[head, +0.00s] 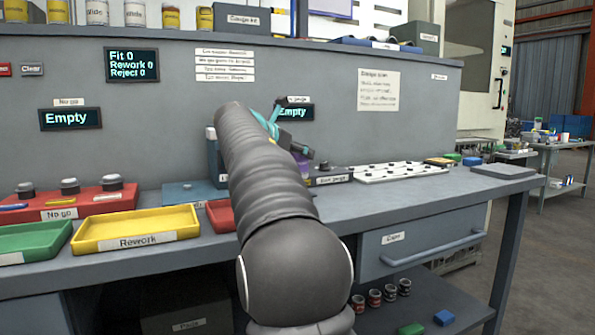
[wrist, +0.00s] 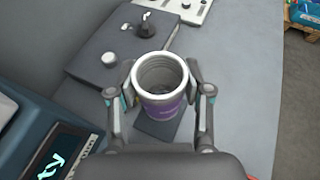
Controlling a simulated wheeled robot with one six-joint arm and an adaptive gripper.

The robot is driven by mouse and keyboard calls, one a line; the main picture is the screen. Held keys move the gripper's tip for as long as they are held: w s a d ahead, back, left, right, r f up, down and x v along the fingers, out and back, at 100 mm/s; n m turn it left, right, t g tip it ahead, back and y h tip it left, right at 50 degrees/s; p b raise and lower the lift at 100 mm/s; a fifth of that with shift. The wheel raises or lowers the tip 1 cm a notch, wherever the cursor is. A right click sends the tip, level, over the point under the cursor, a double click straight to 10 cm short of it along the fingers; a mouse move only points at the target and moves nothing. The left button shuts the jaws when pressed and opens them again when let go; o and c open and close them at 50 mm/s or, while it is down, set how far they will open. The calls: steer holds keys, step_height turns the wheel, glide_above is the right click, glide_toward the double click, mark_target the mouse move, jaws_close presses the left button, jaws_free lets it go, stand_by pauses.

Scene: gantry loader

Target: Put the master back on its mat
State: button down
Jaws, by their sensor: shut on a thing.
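The master looks like a purple cylinder with a thick pale rim and a hollow bore (wrist: 163,105). In the wrist view it is upright between the fingers of my gripper (wrist: 160,85), which is shut on it from both sides. A dark square mat (wrist: 148,130) lies on the bench below the master and shows at its near side. The master covers the rest of the mat, and I cannot tell whether its base touches it. In the head view my arm hides most of the gripper (head: 290,143); a bit of the purple master (head: 302,167) shows beside it.
A dark gauge block (wrist: 115,45) with a knob stands just beyond the master. A white perforated board (head: 385,172) lies to the right. A yellow Rework tray (head: 135,228), a red No go tray and a green tray are on the left.

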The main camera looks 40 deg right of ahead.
steer(key=shift+w+f+b, duration=0.1)
steer(key=shift+f+b, duration=0.75)
steer(key=shift+f, duration=1.15)
steer(key=shift+f, duration=0.1)
steer(key=c, duration=0.5)
jaws_free()
steer(key=shift+f, duration=0.1)
steer(key=shift+a+r, duration=0.15)
steer(key=shift+r, duration=0.05)
steer(key=p+v, duration=0.1)
steer(key=v, duration=1)
steer(key=shift+a+r, duration=0.2)
steer(key=shift+a, duration=0.15)
